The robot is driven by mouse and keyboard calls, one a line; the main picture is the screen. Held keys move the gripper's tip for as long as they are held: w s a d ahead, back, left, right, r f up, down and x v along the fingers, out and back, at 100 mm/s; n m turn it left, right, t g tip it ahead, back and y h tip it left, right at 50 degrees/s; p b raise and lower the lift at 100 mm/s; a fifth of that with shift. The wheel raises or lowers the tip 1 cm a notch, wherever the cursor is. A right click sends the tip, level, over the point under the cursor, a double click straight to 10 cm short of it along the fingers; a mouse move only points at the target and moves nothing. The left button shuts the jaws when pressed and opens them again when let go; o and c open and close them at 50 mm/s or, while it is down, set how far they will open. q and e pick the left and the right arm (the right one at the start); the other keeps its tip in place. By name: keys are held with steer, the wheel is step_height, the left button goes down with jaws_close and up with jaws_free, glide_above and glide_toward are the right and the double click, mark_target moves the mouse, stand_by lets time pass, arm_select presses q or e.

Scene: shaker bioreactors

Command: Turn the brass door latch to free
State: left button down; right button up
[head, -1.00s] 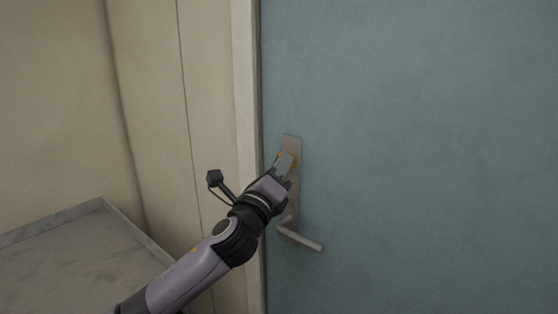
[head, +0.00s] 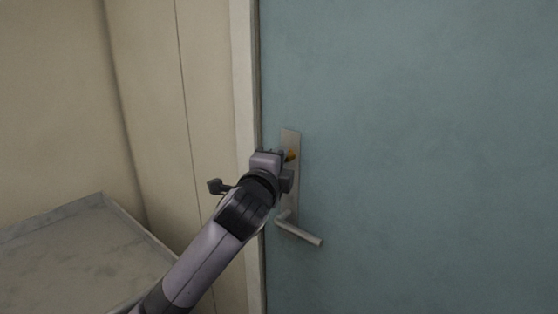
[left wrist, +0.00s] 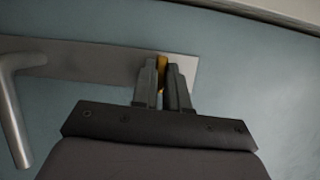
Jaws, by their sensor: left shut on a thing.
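The brass latch (head: 291,155) is a small yellow-gold piece on the upper part of the metal plate (head: 290,140) on the blue-green door (head: 420,150). In the left wrist view the latch (left wrist: 161,72) stands between the two fingertips of my left gripper (left wrist: 162,90), which is shut on it. The plate (left wrist: 90,60) lies behind the fingers. In the head view my left gripper (head: 278,163) is at the latch and its fingers are mostly hidden by the wrist. My right gripper is not in view.
A lever handle (head: 300,233) sticks out below the latch on the same plate. A pale door frame (head: 245,110) and beige wall run to the left. A grey-topped surface (head: 85,255) stands at the lower left.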

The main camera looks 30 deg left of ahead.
arm_select(q)
steer(key=shift+n, duration=0.3)
steer(key=shift+r, duration=0.1)
steer(key=c, duration=1.1)
jaws_free()
steer(key=shift+c, duration=0.2)
steer(key=b+v, duration=0.1)
steer(key=v, duration=0.6)
